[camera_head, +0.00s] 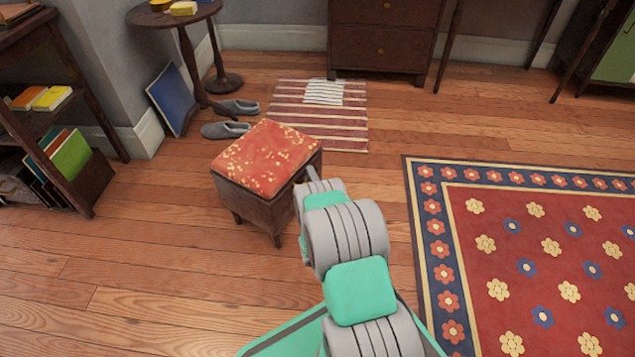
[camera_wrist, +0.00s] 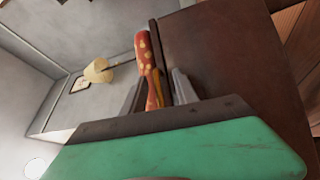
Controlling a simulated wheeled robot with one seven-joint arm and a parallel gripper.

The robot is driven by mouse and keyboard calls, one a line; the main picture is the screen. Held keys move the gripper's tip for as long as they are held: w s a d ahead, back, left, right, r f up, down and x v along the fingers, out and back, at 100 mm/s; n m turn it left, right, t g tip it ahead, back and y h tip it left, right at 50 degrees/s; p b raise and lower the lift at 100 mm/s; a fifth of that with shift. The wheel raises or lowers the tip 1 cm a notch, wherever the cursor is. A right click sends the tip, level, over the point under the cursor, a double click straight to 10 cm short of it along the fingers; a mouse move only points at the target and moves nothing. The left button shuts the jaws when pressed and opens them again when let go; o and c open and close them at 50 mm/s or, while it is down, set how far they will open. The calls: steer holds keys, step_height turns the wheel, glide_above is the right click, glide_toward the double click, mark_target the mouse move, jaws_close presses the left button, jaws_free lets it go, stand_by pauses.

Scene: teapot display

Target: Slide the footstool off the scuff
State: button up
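The footstool (camera_head: 262,185) stands upright on the wood floor left of centre in the head view, with a red, yellow-flecked cushion top and dark brown sides on short legs. My gripper (camera_head: 312,175) is at its right side, near the top edge, partly hidden by my own arm. In the wrist view the stool's brown side (camera_wrist: 225,60) fills the right, and my gripper's two fingers (camera_wrist: 158,92) stand apart, one on each side of the cushion edge. Firm contact cannot be told. No scuff shows on the visible floor; the floor under the stool is hidden.
Grey slippers (camera_head: 226,130) and a striped mat (camera_head: 325,125) lie behind the stool. A red floral rug (camera_head: 480,175) lies to the right. A bookshelf (camera_head: 60,130) stands left. Bare floor (camera_head: 150,250) is open in front and to the left.

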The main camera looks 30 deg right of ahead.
steer(key=shift+s+d, duration=0.15)
steer(key=shift+d, duration=0.25)
steer(key=shift+c, duration=0.2)
steer(key=shift+d, duration=0.1)
steer(key=shift+c, duration=0.7)
steer(key=c, duration=0.6)
jaws_close()
